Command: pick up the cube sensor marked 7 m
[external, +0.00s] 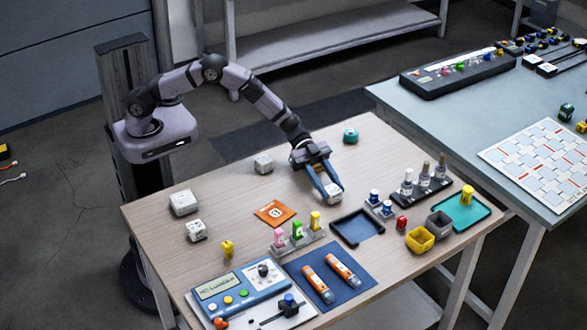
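My gripper (333,193) points down over the middle of the wooden table, with its two blue fingers on either side of a small white cube (334,198). I cannot tell whether the fingers press on the cube or stand just clear of it, nor whether it rests on the table. Other whitish cubes stand on the table: one (263,164) towards the back, a larger one (184,203) at the left edge, and one with dark marks (196,231) in front of that. The markings are too small to read, so I cannot tell which cube is 7 m.
A dark blue tray (345,233) lies just in front of my gripper, with blue-capped bottles (374,197) to its right. A teal round item (350,135) stands behind. An orange square (273,212) and a rack of coloured vials (298,241) lie front-left. The table's back left is mostly clear.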

